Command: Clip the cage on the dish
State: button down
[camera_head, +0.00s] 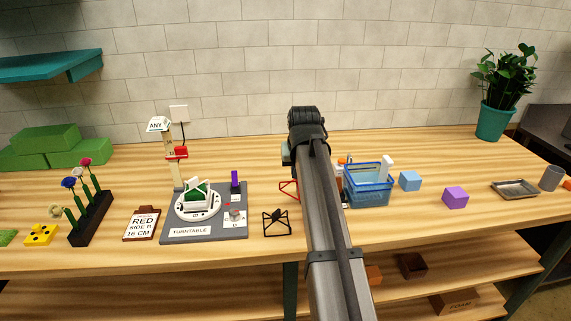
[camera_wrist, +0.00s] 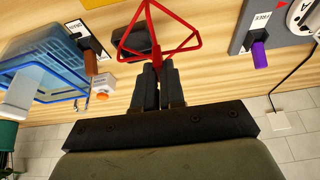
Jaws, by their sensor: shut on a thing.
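My gripper (camera_wrist: 158,74) is shut on a red wire cage (camera_wrist: 158,38), seen in the wrist view with its thin legs spread beyond the fingers. In the head view only part of the red cage (camera_head: 287,187) shows, left of my arm, which hides the fingers. The white dish (camera_head: 184,211) sits on the turntable, to the left of my gripper, with a green block (camera_head: 196,194) and white strips in or on it. A black wire cage (camera_head: 277,223) stands on the table right of the turntable base. The red cage is apart from the dish.
A blue tub (camera_head: 368,192) stands right of my arm. A dark block (camera_wrist: 137,40) lies below the red cage. A clipboard (camera_head: 141,224) is left of the base.

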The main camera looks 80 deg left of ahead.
jog(key=w+d+n+g, duration=0.1)
jog(key=n, duration=0.1)
jog(key=w+d+n+g, duration=0.1)
jog(key=w+d+n, duration=0.2)
jog(key=d+n, duration=0.1)
jog(key=shift+w+d+f+n+g+h, duration=0.15)
jog(key=shift+w+d+n+g+h, duration=0.15)
jog(key=shift+n+g+h, duration=0.1)
jog(key=shift+w+d+n+h, duration=0.3)
jog(key=shift+w+d+n, duration=0.3)
jog(key=shift+n, duration=0.4)
jog(key=shift+s+f, duration=0.1)
jog(key=shift+f, duration=0.1)
jog(key=shift+f, duration=1.95)
jog(key=shift+f, duration=0.15)
jog(key=c, duration=1.1)
grip_release()
jog(key=shift+c, duration=0.2)
jog(key=shift+o, duration=0.3)
